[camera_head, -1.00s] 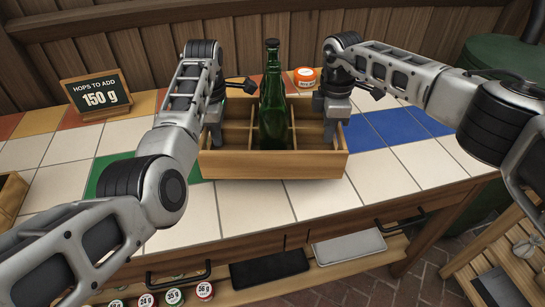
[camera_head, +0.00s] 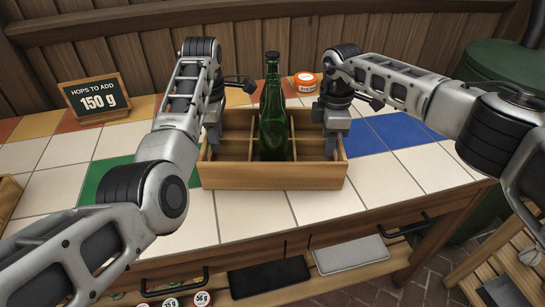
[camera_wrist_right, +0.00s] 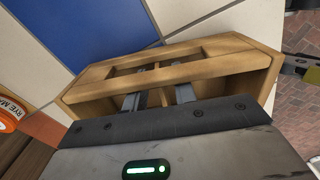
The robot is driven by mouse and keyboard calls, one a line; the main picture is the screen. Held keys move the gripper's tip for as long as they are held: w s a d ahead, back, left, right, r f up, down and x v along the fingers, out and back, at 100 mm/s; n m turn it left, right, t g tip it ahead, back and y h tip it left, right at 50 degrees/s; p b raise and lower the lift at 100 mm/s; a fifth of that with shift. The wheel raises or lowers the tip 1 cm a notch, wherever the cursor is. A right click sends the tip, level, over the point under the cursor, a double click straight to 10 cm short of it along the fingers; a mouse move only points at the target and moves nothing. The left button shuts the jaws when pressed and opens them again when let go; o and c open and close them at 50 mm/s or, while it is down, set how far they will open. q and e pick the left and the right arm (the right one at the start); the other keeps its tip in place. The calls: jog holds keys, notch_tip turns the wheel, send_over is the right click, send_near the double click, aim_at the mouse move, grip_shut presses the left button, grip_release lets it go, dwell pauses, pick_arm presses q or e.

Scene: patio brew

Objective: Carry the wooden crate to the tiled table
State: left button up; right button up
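The wooden crate (camera_head: 275,176), an open box with dividers, sits level on the tiled table (camera_head: 255,215), its base seeming to touch the tiles. A green bottle (camera_head: 273,125) stands upright in a middle compartment. My left gripper (camera_head: 213,143) is at the crate's left end; its fingers are mostly hidden. My right gripper (camera_head: 331,146) is at the right end, pointing down. In the right wrist view, the two fingers of my right gripper (camera_wrist_right: 158,98) are apart beside the crate's slotted wooden wall (camera_wrist_right: 180,70), with wood showing between them.
A black hops sign (camera_head: 95,98) stands at the back left, and an orange-lidded jar (camera_head: 304,82) behind the crate. Free tiles lie on both sides of the crate. Black and grey trays (camera_head: 350,254) are on a shelf below; a green barrel (camera_head: 500,70) is at the right.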

pick_arm(q)
notch_tip(320, 180, up, 8)
jog(key=shift+r, duration=0.45)
pick_arm(e)
jog(key=shift+r, duration=0.2)
pick_arm(q)
jog(key=shift+r, duration=0.15)
pick_arm(e)
notch_tip(320, 180, up, 12)
jog(key=shift+f, duration=0.15)
